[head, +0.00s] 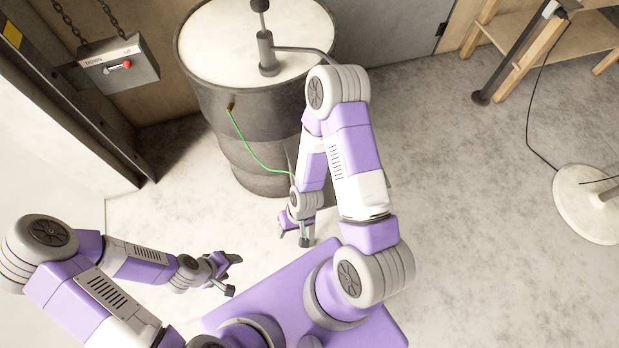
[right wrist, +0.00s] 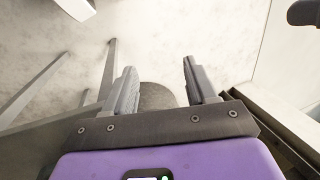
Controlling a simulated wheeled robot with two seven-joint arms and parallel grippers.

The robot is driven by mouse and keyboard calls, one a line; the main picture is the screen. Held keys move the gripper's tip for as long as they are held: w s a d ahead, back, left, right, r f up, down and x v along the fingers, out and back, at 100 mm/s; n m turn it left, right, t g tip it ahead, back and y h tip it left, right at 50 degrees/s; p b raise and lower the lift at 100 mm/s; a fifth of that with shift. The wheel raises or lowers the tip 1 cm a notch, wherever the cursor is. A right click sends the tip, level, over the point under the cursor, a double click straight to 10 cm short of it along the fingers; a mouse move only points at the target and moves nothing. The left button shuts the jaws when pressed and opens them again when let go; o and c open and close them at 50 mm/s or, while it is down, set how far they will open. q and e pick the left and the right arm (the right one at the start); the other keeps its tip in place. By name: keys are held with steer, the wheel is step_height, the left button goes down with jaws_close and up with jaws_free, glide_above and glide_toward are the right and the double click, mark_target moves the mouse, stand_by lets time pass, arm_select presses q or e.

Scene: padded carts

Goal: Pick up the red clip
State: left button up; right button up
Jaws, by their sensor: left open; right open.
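I cannot make out a red clip in either view. The only small red thing I see is a red knob (head: 127,64) on the grey control box at the upper left. My left gripper (head: 232,274) is open and empty above the floor at the lower left of the head view. My right gripper (head: 293,238) is open, pointing down in front of the barrel. In the right wrist view its two fingers (right wrist: 159,68) stand apart with no held object visible between them.
A dark barrel (head: 232,112) with a pale top stands ahead, a green cable (head: 250,155) running from its side toward my right arm. The control box (head: 135,80) hangs by chains at left. A wooden stand (head: 490,42) and round white base (head: 580,205) are right. Floor between is clear.

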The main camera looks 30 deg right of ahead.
steer(key=w+d+r+h+b, duration=0.1)
steer(key=w+d, duration=0.2)
steer(key=w+d+r+h+b, duration=0.1)
steer(key=w+d+r, duration=0.1)
steer(key=w+d, duration=0.1)
steer(key=w+d+r+h+b, duration=0.1)
steer(key=w+d+r+b, duration=0.1)
steer(key=d, duration=0.3)
steer(key=shift+w+d, duration=0.2)
steer(key=shift+w, duration=0.5)
steer(key=f+b, duration=0.1)
steer(key=f, duration=0.1)
steer(key=f+b, duration=0.1)
steer(key=f, duration=0.1)
steer(key=f+b, duration=0.2)
steer(key=f, duration=0.1)
steer(key=shift+w+a, duration=0.2)
steer(key=shift+w, duration=0.2)
jaws_close()
